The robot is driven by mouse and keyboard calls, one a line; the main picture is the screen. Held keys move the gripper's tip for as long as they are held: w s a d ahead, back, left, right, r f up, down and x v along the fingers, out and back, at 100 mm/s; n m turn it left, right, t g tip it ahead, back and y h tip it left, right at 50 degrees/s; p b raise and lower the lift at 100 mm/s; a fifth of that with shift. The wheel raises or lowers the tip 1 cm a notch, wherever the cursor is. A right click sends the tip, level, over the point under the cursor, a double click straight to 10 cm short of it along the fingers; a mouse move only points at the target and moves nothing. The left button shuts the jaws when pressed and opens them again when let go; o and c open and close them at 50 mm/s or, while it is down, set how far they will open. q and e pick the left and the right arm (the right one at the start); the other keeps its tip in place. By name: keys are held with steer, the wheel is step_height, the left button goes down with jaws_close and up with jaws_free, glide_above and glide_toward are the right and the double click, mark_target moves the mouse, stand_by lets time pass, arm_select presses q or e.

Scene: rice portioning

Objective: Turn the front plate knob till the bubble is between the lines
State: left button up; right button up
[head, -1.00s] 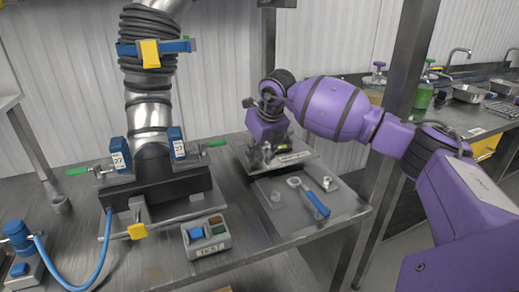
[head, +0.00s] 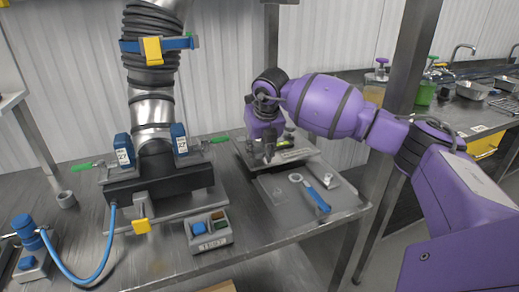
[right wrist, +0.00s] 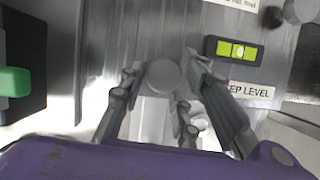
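The levelling plate (head: 296,155) is at the back right of the bench in the head view. Its round grey front knob (right wrist: 162,76) shows from above in the right wrist view. My right gripper (right wrist: 165,70) points down, with its fingers apart on either side of the knob; the gap to it looks small. It also shows in the head view (head: 268,154), partly hiding the plate. The yellow-green bubble level (right wrist: 236,50) is right of the knob, its pale bubble near the middle between dark lines. My left gripper is not in view.
A lower plate holds a blue-handled wrench (head: 317,198) just in front of the levelling plate. A large hose fitting (head: 155,185) with green-tipped handles stands left. A box of coloured buttons (head: 209,232) sits at the bench front. Another knob (right wrist: 300,10) is at the wrist view's upper right.

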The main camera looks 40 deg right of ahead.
steer(key=shift+o, duration=1)
steer(key=shift+a+f, duration=0.2)
steer(key=shift+a, duration=0.15)
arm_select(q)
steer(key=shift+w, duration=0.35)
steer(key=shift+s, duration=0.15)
arm_select(e)
steer(key=shift+d+r, duration=0.1)
steer(key=shift+d, duration=0.1)
steer(key=shift+r, duration=0.1)
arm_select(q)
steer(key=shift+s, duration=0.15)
arm_select(e)
steer(key=v, duration=1.2)
